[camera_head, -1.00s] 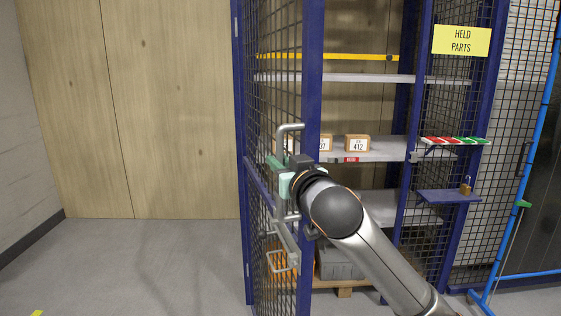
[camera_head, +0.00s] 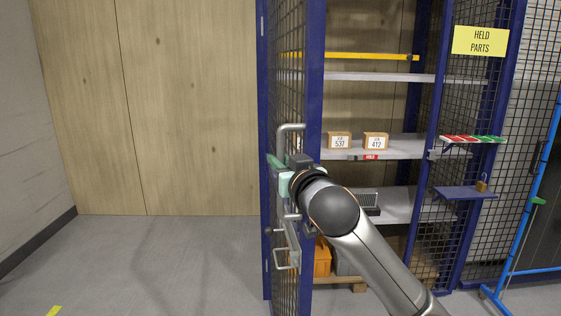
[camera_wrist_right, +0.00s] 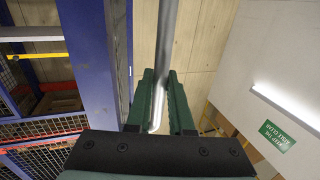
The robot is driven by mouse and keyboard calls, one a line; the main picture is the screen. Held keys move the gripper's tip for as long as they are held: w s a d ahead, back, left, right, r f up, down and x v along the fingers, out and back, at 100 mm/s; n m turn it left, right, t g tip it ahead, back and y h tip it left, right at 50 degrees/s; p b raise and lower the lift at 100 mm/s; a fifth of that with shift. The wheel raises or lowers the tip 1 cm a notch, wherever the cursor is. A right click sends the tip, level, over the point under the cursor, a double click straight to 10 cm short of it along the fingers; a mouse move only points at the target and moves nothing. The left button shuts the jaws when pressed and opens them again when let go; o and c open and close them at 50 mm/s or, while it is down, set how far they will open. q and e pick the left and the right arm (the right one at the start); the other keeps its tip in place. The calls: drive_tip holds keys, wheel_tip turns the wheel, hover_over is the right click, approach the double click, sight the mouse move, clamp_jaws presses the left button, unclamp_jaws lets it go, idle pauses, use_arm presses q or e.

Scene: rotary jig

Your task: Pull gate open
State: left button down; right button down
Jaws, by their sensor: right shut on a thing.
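The gate (camera_head: 314,90) is a blue-framed mesh door. It stands swung out from the cage and shows almost edge-on in the head view, with the shelves visible to its right. Its grey bar handle (camera_head: 291,127) is on the gate's left face. My right gripper (camera_head: 277,166) is shut on this handle, partly hidden by its own wrist. In the right wrist view the handle bar (camera_wrist_right: 167,35) runs between the green fingers (camera_wrist_right: 160,98), beside the blue gate frame (camera_wrist_right: 90,55). My left gripper is not in view.
Inside the cage, two labelled boxes (camera_head: 375,140) sit on a shelf, and an orange bin (camera_head: 322,258) is low down. A padlock (camera_head: 481,185) rests on a small blue ledge (camera_head: 462,193). The grey floor (camera_head: 170,265) left of the gate is clear.

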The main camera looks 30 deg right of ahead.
drive_tip(key=shift+w+a, duration=0.15)
drive_tip(key=shift+a, duration=0.1)
idle(0.3)
drive_tip(key=c, duration=0.8)
unclamp_jaws()
drive_tip(key=b+v, duration=0.9)
drive_tip(key=v, duration=0.3)
